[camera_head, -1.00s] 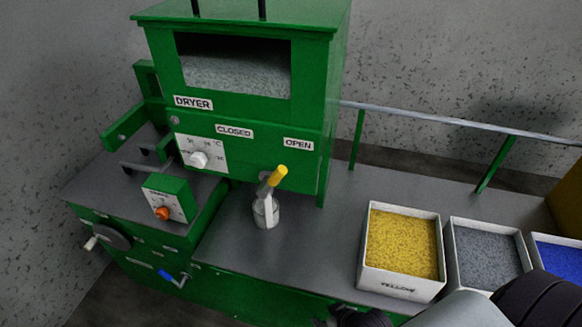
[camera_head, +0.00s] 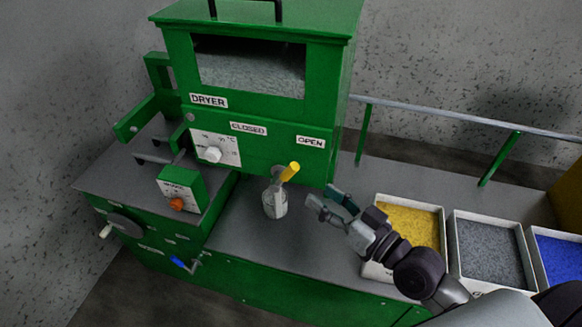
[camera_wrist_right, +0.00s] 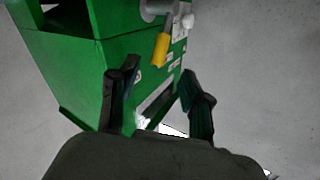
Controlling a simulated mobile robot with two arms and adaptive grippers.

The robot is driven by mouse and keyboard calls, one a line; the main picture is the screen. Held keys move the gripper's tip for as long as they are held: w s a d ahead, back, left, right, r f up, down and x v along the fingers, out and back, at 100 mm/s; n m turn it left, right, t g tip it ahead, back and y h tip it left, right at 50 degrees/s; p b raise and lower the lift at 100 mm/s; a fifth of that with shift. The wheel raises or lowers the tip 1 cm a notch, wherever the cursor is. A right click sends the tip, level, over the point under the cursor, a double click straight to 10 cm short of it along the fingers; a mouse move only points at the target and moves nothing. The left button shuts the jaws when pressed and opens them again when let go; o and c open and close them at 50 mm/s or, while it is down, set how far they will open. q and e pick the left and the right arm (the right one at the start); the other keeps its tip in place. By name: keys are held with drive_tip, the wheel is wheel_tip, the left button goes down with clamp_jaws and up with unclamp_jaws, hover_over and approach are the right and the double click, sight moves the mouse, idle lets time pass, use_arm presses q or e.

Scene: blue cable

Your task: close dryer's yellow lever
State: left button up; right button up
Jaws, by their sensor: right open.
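The green dryer (camera_head: 250,110) stands at the back of the bench, with CLOSED and OPEN labels on its front. Its yellow lever (camera_head: 289,172) sticks out below the labels, leaning up and right toward the OPEN label, above a pale spout (camera_head: 274,200). The lever (camera_wrist_right: 161,48) also shows in the right wrist view, ahead of and between the fingers. My right gripper (camera_head: 326,201) is open and empty, to the right of the lever and a little lower, apart from it. The right wrist view shows its two spread dark fingers (camera_wrist_right: 160,98). My left gripper is not in view.
Open bins of yellow (camera_head: 412,222), grey (camera_head: 490,250) and blue (camera_head: 560,258) granules stand on the bench at the right, under and beside my right arm. A rail (camera_head: 450,121) runs behind. A white dial (camera_head: 213,154) and an orange knob (camera_head: 177,204) sit left of the lever.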

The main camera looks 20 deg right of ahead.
sight(289, 179)
drive_tip(key=p+x, duration=0.2)
drive_tip(key=x, duration=0.8)
drive_tip(key=shift+w+a, duration=0.15)
clamp_jaws()
